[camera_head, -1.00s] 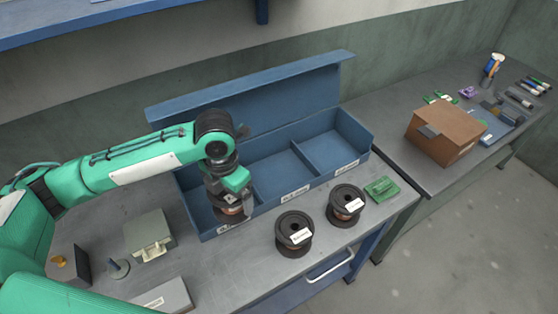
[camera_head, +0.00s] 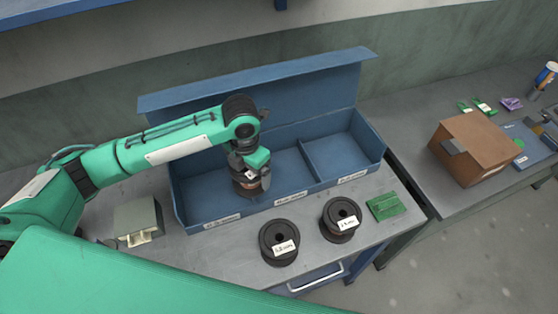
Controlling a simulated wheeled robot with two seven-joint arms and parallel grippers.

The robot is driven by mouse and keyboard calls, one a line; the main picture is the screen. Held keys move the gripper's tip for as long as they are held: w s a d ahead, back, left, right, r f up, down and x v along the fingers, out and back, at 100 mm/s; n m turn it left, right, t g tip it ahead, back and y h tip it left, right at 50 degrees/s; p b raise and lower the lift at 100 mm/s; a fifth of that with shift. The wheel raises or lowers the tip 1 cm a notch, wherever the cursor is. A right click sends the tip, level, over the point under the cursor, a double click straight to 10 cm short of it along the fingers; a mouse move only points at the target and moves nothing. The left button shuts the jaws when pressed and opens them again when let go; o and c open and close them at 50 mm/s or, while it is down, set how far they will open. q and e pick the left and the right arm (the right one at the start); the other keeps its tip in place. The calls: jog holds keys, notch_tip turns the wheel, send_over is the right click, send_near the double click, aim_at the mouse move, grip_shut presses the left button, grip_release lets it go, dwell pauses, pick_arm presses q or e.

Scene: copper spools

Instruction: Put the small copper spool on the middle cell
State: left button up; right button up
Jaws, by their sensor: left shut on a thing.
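A blue open box (camera_head: 208,226) with its lid tipped back has three cells in a row. The middle cell (camera_head: 286,176) is partly hidden by my left arm. My left gripper (camera_head: 256,172) points down over the box, shut on a small dark-flanged copper spool (camera_head: 249,187). The spool is near the border of the left and middle cells. I cannot tell whether it touches the floor or the divider. Two other dark spools, one (camera_head: 278,243) and another (camera_head: 341,219), stand on the bench in front of the box. My right gripper is out of view.
A green board (camera_head: 386,206) lies right of the spools. A grey-green case (camera_head: 137,221) stands left of the box. A brown carton (camera_head: 469,148) sits on the right bench. The right cell (camera_head: 341,157) looks empty.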

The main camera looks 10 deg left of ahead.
pick_arm(q)
jog(key=w+d+f+p, duration=0.1)
jog(key=w+d, duration=0.1)
jog(key=w, duration=0.1)
jog(key=w+d+f+p, duration=0.1)
jog(key=w+d, duration=0.1)
jog(key=w, duration=0.1)
jog(key=w+d+p, duration=0.2)
jog(key=shift+w+f, duration=0.4)
jog(key=shift+f+p, duration=0.65)
jog(key=shift+f, duration=1.2)
jog(key=shift+a+f, duration=0.1)
jog(key=shift+f, duration=0.1)
jog(key=shift+f, duration=0.1)
jog(key=o, duration=1.2)
jog(key=shift+s, duration=0.1)
jog(key=shift+o, duration=0.2)
